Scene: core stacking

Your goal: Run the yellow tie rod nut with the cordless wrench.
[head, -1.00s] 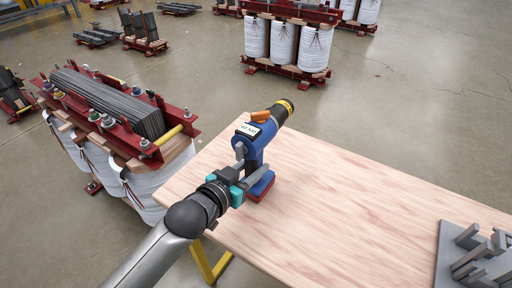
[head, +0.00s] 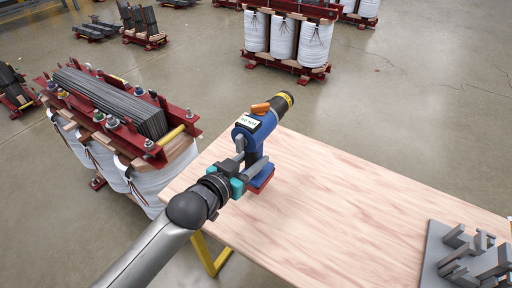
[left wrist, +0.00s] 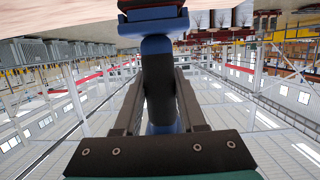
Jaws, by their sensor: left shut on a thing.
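The cordless wrench (head: 256,130) has a blue body, a black and yellow nose, an orange part on top and a red-edged base. My left gripper (head: 250,160) is shut on its handle, and the nose points up and right, away from me. In the left wrist view the dark handle (left wrist: 158,85) sits between the two fingers. The wrench is over the table's left end; I cannot tell whether its base touches the wood. A small yellowish nut (head: 61,93) shows on the near transformer's red clamp, left of the wrench. My right gripper is out of view.
The near transformer (head: 118,125) stands left of the wooden table (head: 330,200), with a gap of floor between. A grey rack (head: 432,250) with upright pegs sits at the table's right. Another transformer (head: 288,45) stands behind. The table's middle is clear.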

